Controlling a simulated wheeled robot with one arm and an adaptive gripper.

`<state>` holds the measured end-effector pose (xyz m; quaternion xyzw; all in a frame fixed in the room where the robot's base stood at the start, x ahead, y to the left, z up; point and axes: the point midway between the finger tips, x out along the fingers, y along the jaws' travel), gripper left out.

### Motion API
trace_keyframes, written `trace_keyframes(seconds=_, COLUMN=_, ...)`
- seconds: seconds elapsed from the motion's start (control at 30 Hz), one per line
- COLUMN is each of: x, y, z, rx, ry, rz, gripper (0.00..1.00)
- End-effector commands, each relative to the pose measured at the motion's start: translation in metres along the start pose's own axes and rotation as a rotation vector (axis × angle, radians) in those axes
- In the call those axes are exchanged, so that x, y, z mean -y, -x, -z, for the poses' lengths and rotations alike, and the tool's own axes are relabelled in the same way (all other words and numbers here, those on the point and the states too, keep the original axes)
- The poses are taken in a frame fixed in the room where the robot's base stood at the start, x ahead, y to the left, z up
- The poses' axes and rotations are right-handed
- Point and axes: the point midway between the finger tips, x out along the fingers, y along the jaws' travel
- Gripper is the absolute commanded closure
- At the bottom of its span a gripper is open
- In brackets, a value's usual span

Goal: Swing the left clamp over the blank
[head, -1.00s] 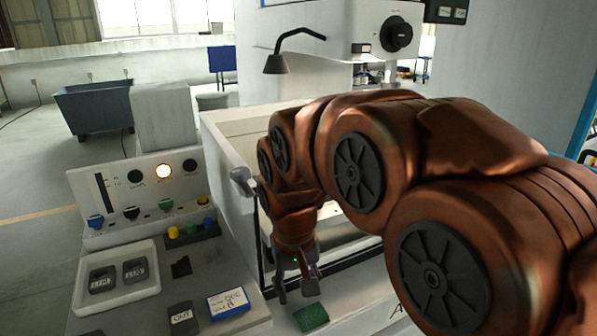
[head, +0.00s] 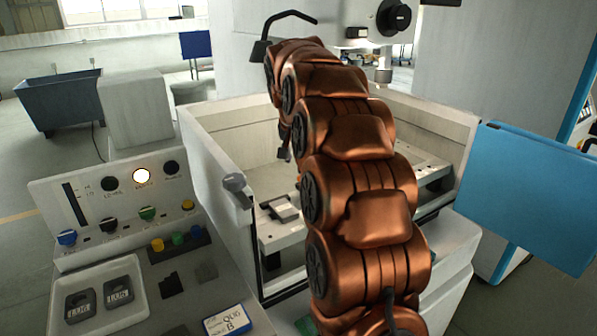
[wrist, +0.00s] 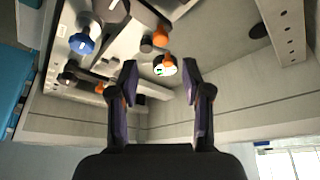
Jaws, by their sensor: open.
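The wrist view looks into the machine tank, where clamp hardware stands on a pale work frame (wrist: 60,48). A blue knob (wrist: 82,43), dark knobs and several orange-ended fittings are there; one orange fitting (wrist: 165,66) lies just beyond the gap between my fingertips. I cannot tell which part is the left clamp, nor pick out the blank surely.
The tank's left wall (head: 213,165) and back wall stand around the work area. A black lamp (head: 260,50) hangs above. A control panel (head: 115,205) and a parts tray (head: 135,302) are at the left, a blue panel (head: 530,195) at the right.

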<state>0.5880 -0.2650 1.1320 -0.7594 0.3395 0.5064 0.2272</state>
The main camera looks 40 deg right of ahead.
Motion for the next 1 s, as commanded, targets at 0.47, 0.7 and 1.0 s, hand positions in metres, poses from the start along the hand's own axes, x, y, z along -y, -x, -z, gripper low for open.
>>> trace_keyframes(seconds=0.47, x=0.0, y=-0.05, z=0.0, rx=0.006, ry=0.001, rz=-0.002, gripper=0.51)
trace_keyframes(seconds=0.7, x=-0.002, y=-0.076, z=0.0, rx=0.004, ry=-0.001, rz=-0.003, gripper=0.51)
trace_keyframes(seconds=1.0, x=-0.002, y=-0.078, z=0.0, rx=0.002, ry=-0.001, rz=-0.002, gripper=0.55)
